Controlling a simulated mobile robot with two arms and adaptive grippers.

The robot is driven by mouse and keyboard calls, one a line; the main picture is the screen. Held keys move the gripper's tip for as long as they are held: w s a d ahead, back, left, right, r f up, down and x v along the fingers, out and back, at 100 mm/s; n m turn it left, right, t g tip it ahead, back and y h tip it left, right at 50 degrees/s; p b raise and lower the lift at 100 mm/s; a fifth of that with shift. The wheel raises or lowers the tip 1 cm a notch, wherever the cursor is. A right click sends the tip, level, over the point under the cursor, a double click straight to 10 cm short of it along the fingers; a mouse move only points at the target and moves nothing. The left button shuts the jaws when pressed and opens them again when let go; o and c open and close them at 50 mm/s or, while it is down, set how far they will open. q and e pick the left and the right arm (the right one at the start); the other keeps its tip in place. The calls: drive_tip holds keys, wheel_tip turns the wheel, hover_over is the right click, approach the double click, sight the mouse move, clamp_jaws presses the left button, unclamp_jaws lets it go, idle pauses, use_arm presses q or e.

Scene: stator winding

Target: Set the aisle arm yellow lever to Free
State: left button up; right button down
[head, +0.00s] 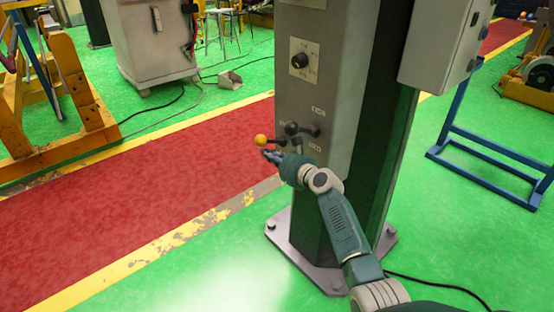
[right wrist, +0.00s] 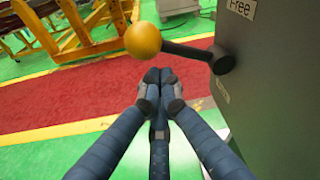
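The yellow lever is a yellow ball (head: 260,140) on a dark rod, sticking out left from the grey column (head: 318,75). In the right wrist view the yellow ball (right wrist: 143,39) is at top centre, and its rod runs right to a dark hub (right wrist: 222,60). A "Free" label (right wrist: 241,8) is above the hub; a lower label (right wrist: 222,90) is unreadable. The rod lies nearly level between them. My right gripper (head: 270,154) is just below the ball. In the right wrist view its fingertips (right wrist: 159,76) are together, empty, apart from the ball. My left gripper is out of view.
A black-knobbed lever (head: 292,128) sits close beside the yellow one. A dial (head: 299,60) is higher on the column. A grey box (head: 447,42) hangs at its right. A blue stand (head: 490,150) is to the right. The red aisle (head: 150,185) is clear.

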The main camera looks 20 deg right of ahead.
drive_tip(key=v, duration=1.1)
drive_tip(key=shift+s, duration=0.25)
drive_tip(key=shift+d, duration=0.1)
